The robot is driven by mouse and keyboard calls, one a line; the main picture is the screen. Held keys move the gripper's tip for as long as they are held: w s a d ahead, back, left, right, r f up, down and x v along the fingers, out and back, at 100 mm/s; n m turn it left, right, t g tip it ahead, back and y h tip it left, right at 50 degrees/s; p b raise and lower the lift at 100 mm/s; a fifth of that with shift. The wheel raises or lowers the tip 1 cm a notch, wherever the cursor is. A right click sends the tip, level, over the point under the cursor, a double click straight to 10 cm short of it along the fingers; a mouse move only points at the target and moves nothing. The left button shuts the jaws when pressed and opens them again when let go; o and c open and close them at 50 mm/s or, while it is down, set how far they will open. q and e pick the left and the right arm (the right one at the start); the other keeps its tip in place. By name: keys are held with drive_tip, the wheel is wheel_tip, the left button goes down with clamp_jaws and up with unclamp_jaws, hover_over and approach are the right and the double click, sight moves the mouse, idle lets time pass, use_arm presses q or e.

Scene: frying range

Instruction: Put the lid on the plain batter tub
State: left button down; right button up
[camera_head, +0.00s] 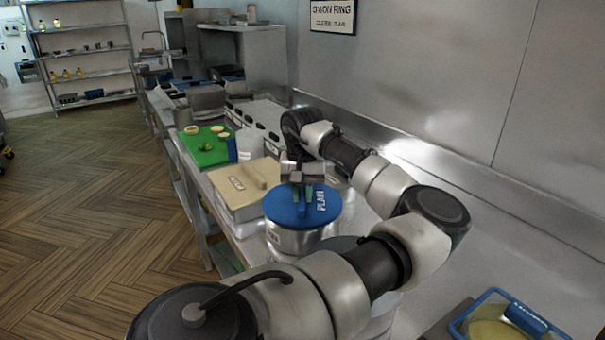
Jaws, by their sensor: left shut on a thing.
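A round blue lid (273,207) marked "PLAIN" lies level over the top of a round steel tub (290,242) on the counter. The tub's rim is hidden under the lid, so I cannot tell whether the lid is fully seated or just above it. My left gripper (303,194) points down and is shut on the lid's raised blue handle. The arm curves round from the bottom of the view and reaches the lid from behind. My right gripper is not in view.
A square container with a tan lid (228,197) stands close left of the tub. Beyond it are a blue-and-white cup (244,149) and a green board (211,155) with onion pieces. The wall (440,70) bounds the right. A blue-rimmed container (462,322) is at lower right.

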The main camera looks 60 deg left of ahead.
use_arm(q)
drive_tip(key=shift+f, duration=0.25)
drive_tip(key=c, duration=1)
unclamp_jaws()
